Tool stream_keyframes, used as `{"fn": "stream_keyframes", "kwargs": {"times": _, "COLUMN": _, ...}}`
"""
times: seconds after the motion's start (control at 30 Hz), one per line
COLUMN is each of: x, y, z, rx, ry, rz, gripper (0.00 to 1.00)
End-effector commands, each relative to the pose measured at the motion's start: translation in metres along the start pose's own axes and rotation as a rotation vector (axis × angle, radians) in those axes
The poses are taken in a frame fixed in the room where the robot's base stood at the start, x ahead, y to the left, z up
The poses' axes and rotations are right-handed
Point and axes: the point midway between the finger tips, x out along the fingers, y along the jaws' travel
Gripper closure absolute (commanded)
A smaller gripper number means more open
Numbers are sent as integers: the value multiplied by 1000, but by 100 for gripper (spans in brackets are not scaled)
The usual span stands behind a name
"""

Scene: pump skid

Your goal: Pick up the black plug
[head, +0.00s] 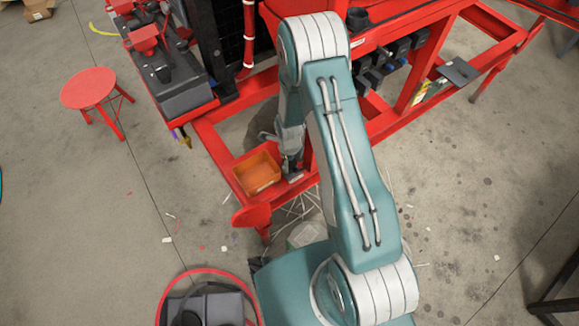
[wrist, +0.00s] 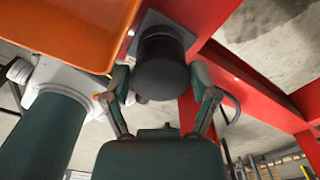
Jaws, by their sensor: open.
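The black plug (wrist: 163,62) is a dark, short cylinder standing on a grey square plate fixed to the red frame in the wrist view. My gripper (wrist: 160,80) is open, with one finger on either side of the plug. I cannot tell whether either finger touches it. In the head view my gripper (head: 291,163) is low at the red frame, just right of an orange tray. My arm hides most of that spot, and I cannot make out the plug clearly there.
The orange tray (head: 248,182) sits close on the left and also fills the upper left of the wrist view (wrist: 65,25). Red frame beams (head: 217,150) surround the gripper. A red stool (head: 88,88) stands at the left. The concrete floor on the right is mostly clear.

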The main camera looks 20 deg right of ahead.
Motion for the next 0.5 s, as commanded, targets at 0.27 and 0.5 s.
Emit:
{"fn": "stream_keyframes", "kwargs": {"times": 0.27, "x": 2, "y": 0, "z": 0, "rx": 0, "ry": -1, "rz": 0, "gripper": 29}}
{"fn": "stream_keyframes", "kwargs": {"times": 0.5, "x": 2, "y": 0, "z": 0, "rx": 0, "ry": -1, "rz": -1, "gripper": 91}}
